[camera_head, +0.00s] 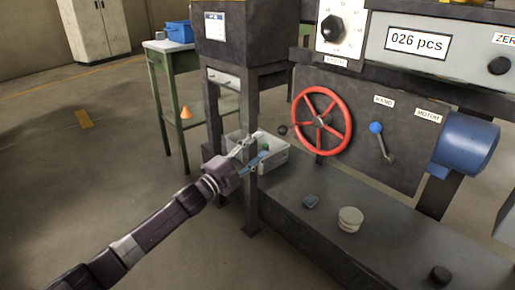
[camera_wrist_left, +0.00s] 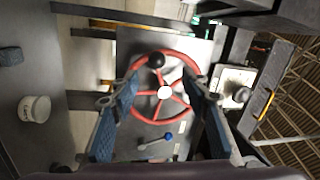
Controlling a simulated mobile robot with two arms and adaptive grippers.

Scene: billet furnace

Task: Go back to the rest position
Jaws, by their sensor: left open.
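My left gripper (camera_head: 255,152) is open and empty. In the head view it shows in front of a dark post and a light grey bin, left of the red handwheel (camera_head: 322,121). In the left wrist view my left gripper (camera_wrist_left: 160,84) has its two blue-padded fingers spread apart, with the red handwheel (camera_wrist_left: 185,113) framed between and beyond them. Nothing is between the fingers. The wheel's black knob (camera_head: 282,130) sticks out at its left side in the head view. My right gripper is in neither view.
The machine carries a blue-knobbed lever (camera_head: 376,128), a blue motor (camera_head: 466,143) and a counter reading 026 pcs (camera_head: 417,42). The grey bin (camera_head: 273,163) is close to my left gripper.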

